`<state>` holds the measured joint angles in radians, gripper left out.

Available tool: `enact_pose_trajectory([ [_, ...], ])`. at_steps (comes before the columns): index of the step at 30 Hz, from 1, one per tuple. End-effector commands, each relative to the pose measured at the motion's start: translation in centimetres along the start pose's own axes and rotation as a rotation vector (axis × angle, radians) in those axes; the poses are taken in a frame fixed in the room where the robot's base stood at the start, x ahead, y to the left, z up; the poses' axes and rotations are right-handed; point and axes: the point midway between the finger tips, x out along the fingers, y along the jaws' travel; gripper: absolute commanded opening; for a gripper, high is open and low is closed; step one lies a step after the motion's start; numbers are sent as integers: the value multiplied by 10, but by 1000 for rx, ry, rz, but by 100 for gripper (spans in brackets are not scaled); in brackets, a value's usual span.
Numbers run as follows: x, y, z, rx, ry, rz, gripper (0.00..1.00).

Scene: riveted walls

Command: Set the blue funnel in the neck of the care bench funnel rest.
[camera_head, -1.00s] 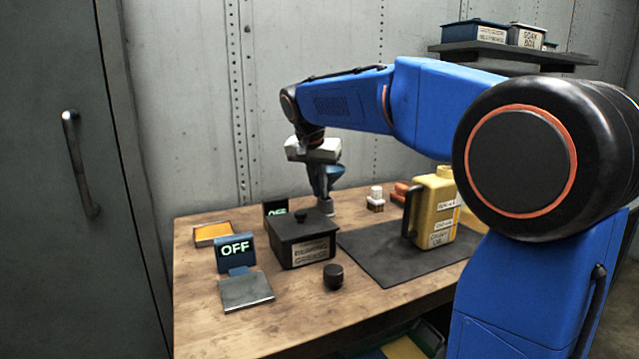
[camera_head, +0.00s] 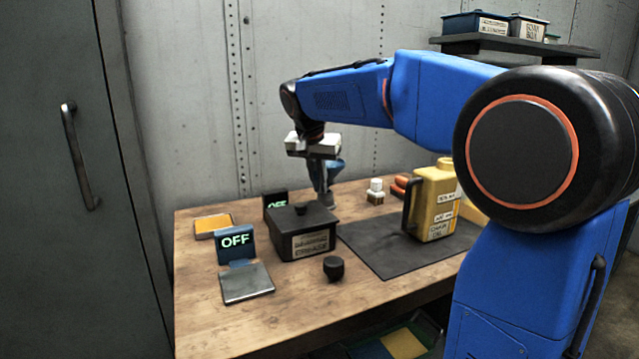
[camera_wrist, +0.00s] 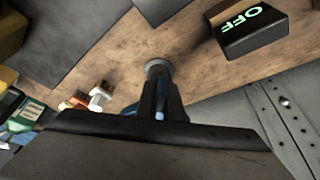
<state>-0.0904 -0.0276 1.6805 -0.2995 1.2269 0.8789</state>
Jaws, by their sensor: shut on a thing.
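The blue funnel (camera_head: 335,167) is in my gripper (camera_head: 322,188), above the back of the bench. My gripper points down and is shut on it. A small grey stand (camera_head: 328,201), which looks like the funnel rest, is on the bench just below the fingertips. In the wrist view its round grey top (camera_wrist: 157,66) shows just beyond the dark fingers (camera_wrist: 158,95). Only slivers of the blue funnel show there beside the fingers. The fingers hide the funnel's lower end, so I cannot tell whether it is in the neck.
A black lidded grease box (camera_head: 303,240) and OFF displays stand left of my gripper. A yellow jug (camera_head: 434,205) stands right on a dark mat (camera_head: 385,250). A small white-capped bottle (camera_head: 375,190) is near the funnel. A black knob (camera_head: 333,268) is in front.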

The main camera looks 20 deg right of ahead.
Motion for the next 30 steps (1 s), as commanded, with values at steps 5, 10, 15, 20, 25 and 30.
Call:
enact_pose_trajectory([
  [5, 3, 0, 1, 0, 0, 0, 0],
  [10, 6, 0, 2, 0, 0, 0, 0],
  [15, 9, 0, 4, 0, 0, 0, 0],
  [20, 12, 0, 5, 0, 0, 1, 0],
  [25, 15, 0, 6, 0, 0, 0, 0],
  [30, 18, 0, 8, 0, 0, 0, 0],
])
